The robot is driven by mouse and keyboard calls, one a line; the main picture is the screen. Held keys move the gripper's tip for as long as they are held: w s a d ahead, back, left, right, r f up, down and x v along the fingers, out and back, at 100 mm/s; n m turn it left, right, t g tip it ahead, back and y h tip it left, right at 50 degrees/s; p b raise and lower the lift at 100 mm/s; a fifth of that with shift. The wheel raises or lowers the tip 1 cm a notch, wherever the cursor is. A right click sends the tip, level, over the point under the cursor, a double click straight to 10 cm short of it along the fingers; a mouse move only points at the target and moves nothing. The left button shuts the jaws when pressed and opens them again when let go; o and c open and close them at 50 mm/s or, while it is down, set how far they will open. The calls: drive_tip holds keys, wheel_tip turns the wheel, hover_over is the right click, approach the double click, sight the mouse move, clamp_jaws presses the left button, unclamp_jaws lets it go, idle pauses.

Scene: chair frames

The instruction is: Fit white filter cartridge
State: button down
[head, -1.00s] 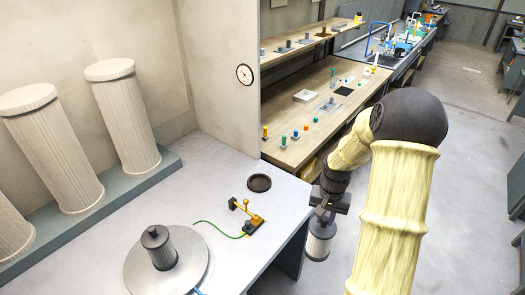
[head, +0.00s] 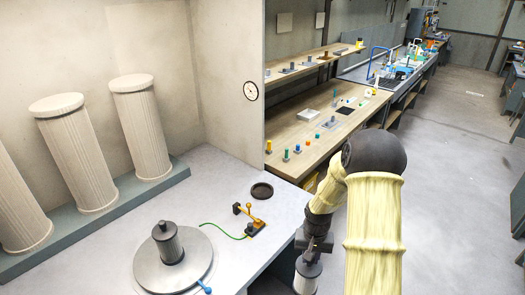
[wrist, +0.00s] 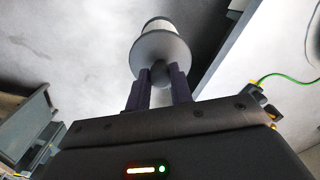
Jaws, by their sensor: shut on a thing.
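My gripper (head: 313,256) hangs at the right of the bench in the head view. It is shut on the knob of a white filter cartridge (head: 307,278) with a dark cap. The cartridge hangs below the fingers, off the bench's right edge. In the wrist view, the cartridge (wrist: 160,40) shows beyond the fingers, its grey cap toward the camera.
An orange lever clamp (head: 254,221) with a green cable and a dark round dish (head: 262,190) are on the bench (head: 215,175). A blue-handled part (head: 204,287) sits at the plate's front edge. Large ribbed white columns (head: 142,125) stand at the left. Open floor lies right.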

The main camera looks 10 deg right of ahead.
drive_tip(key=a+f+n, duration=0.3)
drive_tip(key=a+f, duration=0.5)
drive_tip(key=f, duration=0.1)
drive_tip(key=shift+s+f, duration=0.2)
drive_tip(key=shift+f, duration=0.1)
